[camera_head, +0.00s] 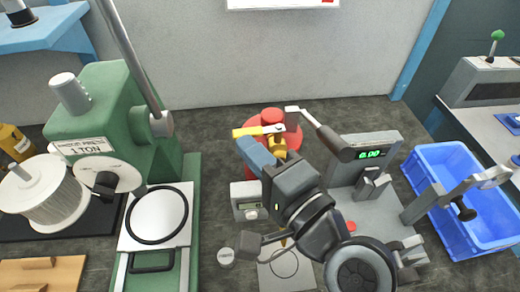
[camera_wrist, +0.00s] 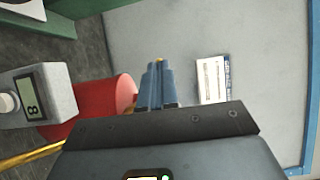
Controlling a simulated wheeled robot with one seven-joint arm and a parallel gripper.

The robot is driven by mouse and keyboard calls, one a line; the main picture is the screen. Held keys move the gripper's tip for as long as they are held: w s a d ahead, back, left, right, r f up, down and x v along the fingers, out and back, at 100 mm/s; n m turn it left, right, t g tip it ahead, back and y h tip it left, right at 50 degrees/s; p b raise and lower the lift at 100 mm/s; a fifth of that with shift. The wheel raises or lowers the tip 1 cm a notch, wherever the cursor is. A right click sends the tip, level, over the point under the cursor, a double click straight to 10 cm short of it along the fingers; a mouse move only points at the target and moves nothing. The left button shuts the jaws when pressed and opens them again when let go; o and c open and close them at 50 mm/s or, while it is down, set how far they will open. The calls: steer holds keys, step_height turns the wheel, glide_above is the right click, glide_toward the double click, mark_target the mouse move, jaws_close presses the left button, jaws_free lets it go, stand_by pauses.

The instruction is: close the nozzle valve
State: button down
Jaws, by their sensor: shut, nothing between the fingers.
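The nozzle valve appears to be the brass fitting (camera_head: 279,146) with a yellow lever (camera_head: 246,131), in the middle of the head view. The lever points left, and a red cap stands over the fitting. My gripper (camera_head: 247,144) has blue fingers, shut and empty, with their tips just below the yellow lever in the picture. I cannot tell whether they touch it. In the wrist view the shut fingers (camera_wrist: 158,75) point away, with a speck of yellow at their tips. My gripper and wrist hide the lower part of the fitting.
A red cylinder (camera_wrist: 105,100) and a grey display box (camera_wrist: 45,93) are close beside my fingers. A black-ended lever (camera_head: 335,140) and green-digit meter (camera_head: 368,154) stand right. A green press (camera_head: 95,125) is left, a blue bin (camera_head: 440,155) far right.

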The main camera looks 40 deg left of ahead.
steer(key=shift+s+a, duration=0.1)
steer(key=shift+a, duration=0.35)
stand_by(0.5)
